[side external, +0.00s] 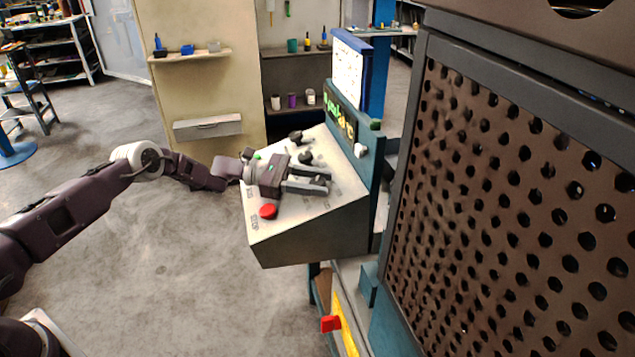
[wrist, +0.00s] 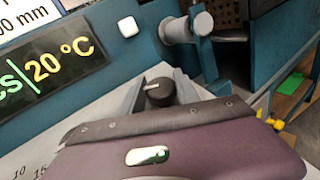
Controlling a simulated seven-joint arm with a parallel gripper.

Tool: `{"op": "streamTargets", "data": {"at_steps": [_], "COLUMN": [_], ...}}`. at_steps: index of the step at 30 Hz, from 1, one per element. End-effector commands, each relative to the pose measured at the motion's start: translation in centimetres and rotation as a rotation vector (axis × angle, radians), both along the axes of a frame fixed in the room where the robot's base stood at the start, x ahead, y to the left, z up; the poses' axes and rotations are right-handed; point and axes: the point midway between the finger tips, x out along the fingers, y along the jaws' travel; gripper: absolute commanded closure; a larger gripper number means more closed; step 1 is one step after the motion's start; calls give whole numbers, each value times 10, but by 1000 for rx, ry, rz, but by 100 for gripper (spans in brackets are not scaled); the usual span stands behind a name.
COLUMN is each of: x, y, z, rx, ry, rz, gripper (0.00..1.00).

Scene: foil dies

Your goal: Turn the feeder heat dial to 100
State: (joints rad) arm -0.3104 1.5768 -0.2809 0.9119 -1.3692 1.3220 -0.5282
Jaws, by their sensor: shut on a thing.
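My gripper (side external: 326,180) reaches over the sloped control panel from the left, its fingers pointing toward the display. In the wrist view a black dial (wrist: 160,94) with a white pointer mark sits between my two grey fingers (wrist: 160,96), which are shut on it. The pointer mark is at the dial's upper left side. The dial's label and scale are hidden by my gripper. The display (wrist: 58,66) reads 20 °C in yellow, with green letters cut off at its left.
Other black knobs (side external: 306,157) stand on the panel (side external: 300,222) behind my gripper, and a red button (side external: 268,211) is in front. A white button (wrist: 128,26) is beside the display. A perforated brown guard (side external: 510,190) fills the right side.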

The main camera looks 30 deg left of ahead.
Motion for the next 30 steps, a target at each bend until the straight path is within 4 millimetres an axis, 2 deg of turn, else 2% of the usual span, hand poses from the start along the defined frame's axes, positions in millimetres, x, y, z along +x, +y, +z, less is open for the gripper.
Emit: {"op": "streamTargets", "data": {"at_steps": [20,21,24,30], "x": [0,0,0,0], "y": [0,0,0,0], "z": [0,0,0,0], "rx": [10,10,10,11], "ry": [-11,-11,-11,-11], "rz": [-50,-50,-50,-51], "gripper": [100,60,41,40]}}
